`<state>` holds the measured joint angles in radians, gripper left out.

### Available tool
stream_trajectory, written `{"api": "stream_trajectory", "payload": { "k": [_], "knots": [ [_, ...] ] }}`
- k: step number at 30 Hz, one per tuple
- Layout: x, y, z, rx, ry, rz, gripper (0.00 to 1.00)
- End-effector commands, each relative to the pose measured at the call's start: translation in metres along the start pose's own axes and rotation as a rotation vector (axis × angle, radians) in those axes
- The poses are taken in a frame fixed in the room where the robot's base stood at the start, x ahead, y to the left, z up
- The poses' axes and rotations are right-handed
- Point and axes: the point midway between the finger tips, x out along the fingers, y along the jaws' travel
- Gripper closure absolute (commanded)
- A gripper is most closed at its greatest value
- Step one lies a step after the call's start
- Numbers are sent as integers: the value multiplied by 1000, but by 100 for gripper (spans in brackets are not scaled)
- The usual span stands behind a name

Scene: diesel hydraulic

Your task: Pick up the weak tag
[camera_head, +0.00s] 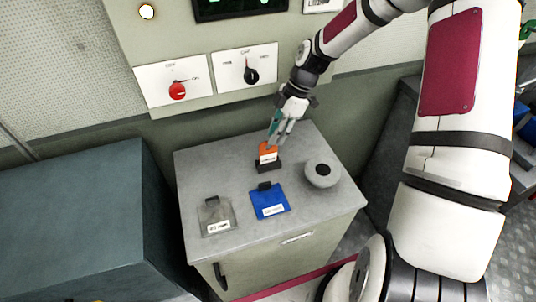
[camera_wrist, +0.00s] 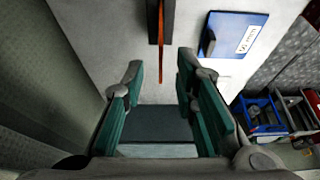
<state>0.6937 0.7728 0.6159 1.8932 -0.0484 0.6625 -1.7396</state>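An orange tag (camera_head: 268,151) with a white label stands upright in a small black holder (camera_head: 269,166) on the grey cabinet top. It shows edge-on in the wrist view (camera_wrist: 161,45). A blue tag (camera_head: 270,202) and a grey tag (camera_head: 216,216) lie flat nearer the front. I cannot read the labels well enough to tell which tag is the weak one. My gripper (camera_head: 275,137) is just above the orange tag. In the wrist view my gripper (camera_wrist: 160,72) is open, with the orange tag's near edge between its teal fingertips and a gap on both sides.
A round grey object with a dark centre (camera_head: 322,172) sits right of the holder. Behind is a panel with a red knob (camera_head: 177,90) and a black knob (camera_head: 251,75). A dark teal box (camera_head: 75,215) stands left. The cabinet top (camera_head: 235,180) has bare room between the tags.

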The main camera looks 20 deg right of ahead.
Motion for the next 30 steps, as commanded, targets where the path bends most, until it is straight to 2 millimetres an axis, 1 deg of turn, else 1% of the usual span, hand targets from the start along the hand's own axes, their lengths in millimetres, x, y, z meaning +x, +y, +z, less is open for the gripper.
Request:
{"api": "stream_trajectory", "payload": {
  "k": [1, 3, 6, 11, 18, 21, 24, 30],
  "knots": [
    [10, -1, -1, 0, 1, -4, 73],
    [19, -1, 0, 0, 0, -2, 73],
    [29, -1, 0, 0, 0, -2, 73],
    [37, -1, -1, 1, -1, -2, 73],
    [70, -2, -5, 1, 0, -3, 73],
    [80, -1, -5, 1, -1, -1, 73],
    [84, -1, -4, 1, -2, -1, 73],
    [84, 0, -4, 2, -2, 0, 73]
  ]
}}
